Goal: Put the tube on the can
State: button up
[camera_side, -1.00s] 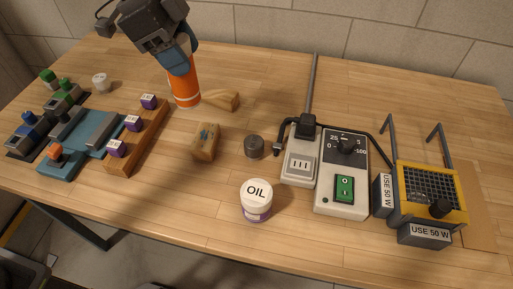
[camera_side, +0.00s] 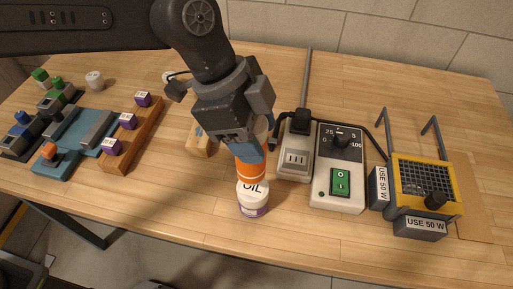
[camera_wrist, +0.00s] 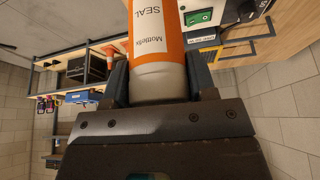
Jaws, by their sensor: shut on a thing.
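The tube (camera_side: 250,170) is orange with a white band and hangs roughly upright from my gripper (camera_side: 250,148). In the wrist view the tube (camera_wrist: 158,45) is orange and white, with the print "Mottlefix SEAL", and sits between my two fingers. My gripper is shut on it. The can (camera_side: 253,203) is white and purple with "OIL" on its top. The tube's lower end is over the back part of the can's top and covers part of the lettering. I cannot tell whether they touch.
A grey socket strip (camera_side: 295,160) and a control box with a green switch (camera_side: 340,182) stand close to the right. A wooden block (camera_side: 199,142) is behind left, and a wooden rack with purple blocks (camera_side: 127,121) farther left. The table in front of the can is clear.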

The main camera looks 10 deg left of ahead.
jog(key=shift+d+f, duration=0.15)
jog(key=shift+f, duration=1.9)
jog(key=shift+f, duration=0.15)
jog(key=o, duration=1)
jog(key=v, duration=1.2)
jog(key=shift+s, duration=0.1)
